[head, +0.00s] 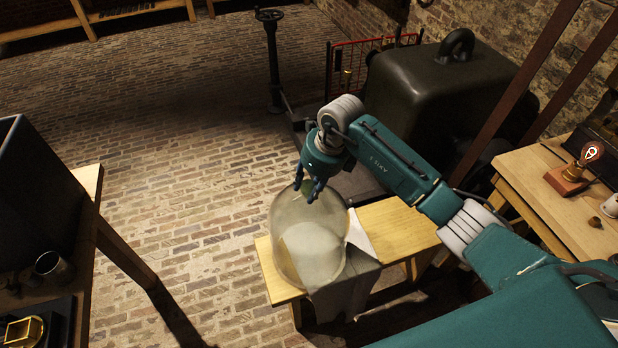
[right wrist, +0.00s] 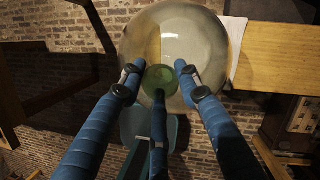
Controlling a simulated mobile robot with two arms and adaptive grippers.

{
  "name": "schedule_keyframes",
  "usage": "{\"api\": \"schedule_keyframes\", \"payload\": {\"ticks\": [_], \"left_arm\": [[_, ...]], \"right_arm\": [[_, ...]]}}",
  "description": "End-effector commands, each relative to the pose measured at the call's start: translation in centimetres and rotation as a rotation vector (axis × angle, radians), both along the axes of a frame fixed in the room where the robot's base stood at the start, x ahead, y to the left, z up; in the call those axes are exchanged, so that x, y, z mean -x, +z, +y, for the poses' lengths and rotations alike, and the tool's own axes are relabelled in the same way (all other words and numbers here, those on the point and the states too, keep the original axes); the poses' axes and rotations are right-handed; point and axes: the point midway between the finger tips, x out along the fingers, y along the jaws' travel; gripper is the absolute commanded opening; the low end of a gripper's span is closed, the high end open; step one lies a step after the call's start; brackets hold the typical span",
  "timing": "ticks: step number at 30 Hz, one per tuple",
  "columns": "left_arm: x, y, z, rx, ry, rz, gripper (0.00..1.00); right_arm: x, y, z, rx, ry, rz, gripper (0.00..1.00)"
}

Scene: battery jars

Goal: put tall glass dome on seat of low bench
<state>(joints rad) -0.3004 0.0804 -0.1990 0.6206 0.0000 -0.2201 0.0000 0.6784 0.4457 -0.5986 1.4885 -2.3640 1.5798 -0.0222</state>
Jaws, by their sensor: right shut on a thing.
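The tall glass dome (head: 297,245) is upright, clear and rounded, with a green knob (right wrist: 158,80) at its top. My right gripper (head: 309,192) is shut on the knob from above, and its blue fingers close around it in the right wrist view. The dome overlaps the left end of the low wooden bench (head: 395,228) in the head view. I cannot tell whether its rim touches the seat. The bench also shows in the right wrist view (right wrist: 275,55). My left gripper is not in view.
A pale cloth or paper (head: 358,236) and a grey cloth (head: 345,291) lie over the bench beside the dome. A dark tank (head: 440,85) stands behind. A wooden table (head: 548,170) is at the right, and another table (head: 88,180) is at the left. Brick floor lies open between.

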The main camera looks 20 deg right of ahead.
Motion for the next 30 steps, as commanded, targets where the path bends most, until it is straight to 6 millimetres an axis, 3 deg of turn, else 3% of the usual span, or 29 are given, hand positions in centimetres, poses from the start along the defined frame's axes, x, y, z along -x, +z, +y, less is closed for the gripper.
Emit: {"api": "schedule_keyframes", "payload": {"ticks": [8, 27, 28, 30], "left_arm": [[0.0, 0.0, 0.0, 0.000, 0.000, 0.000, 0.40], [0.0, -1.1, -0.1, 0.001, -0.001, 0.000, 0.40], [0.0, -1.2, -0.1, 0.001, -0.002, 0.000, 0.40], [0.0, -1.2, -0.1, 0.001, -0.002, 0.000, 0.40]], "right_arm": [[-0.3, 0.3, 0.1, -0.005, 0.001, -0.009, 0.00], [0.1, -1.4, 0.1, 0.001, 0.003, 0.005, 0.00], [0.6, -2.1, -0.1, 0.007, 0.002, 0.020, 0.34], [0.6, -2.1, -0.1, 0.006, 0.003, 0.021, 0.48]]}}
